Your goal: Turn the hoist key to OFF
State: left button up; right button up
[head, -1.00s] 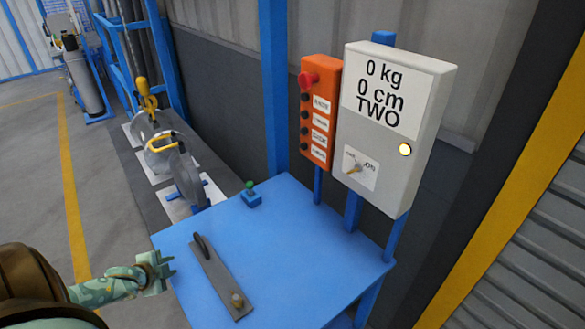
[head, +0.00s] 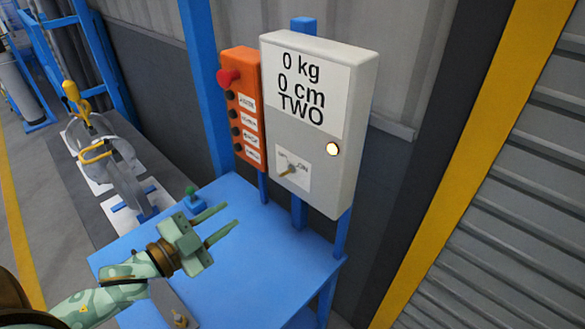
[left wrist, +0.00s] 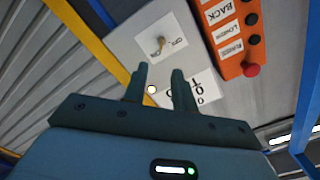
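The hoist key (head: 289,169) is a small brass-coloured key on a white label low on the grey control box (head: 345,120). The letters ON show at the label's right; I cannot tell the key's exact setting. The left wrist view shows the key (left wrist: 161,45) beyond the fingertips, roughly centred between them. My left gripper (head: 231,215) is open and empty, above the blue table, lower left of the key and apart from it. The box's display reads 0 kg, 0 cm, TWO, and a round lamp (head: 333,149) glows. My right gripper is out of view.
An orange button panel (head: 242,110) with a red stop knob (head: 229,77) stands left of the box. The blue table (head: 265,255) carries a small green-topped block (head: 194,200) and a grey plate partly hidden by my arm. Grey shells (head: 112,165) stand at the left.

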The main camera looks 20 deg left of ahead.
aim_at(287, 172)
pick_arm(q)
jog(key=r+x, duration=0.1)
jog(key=x, duration=1.5)
jog(key=shift+d+r, duration=0.15)
jog(key=shift+d, duration=0.1)
grip_shut()
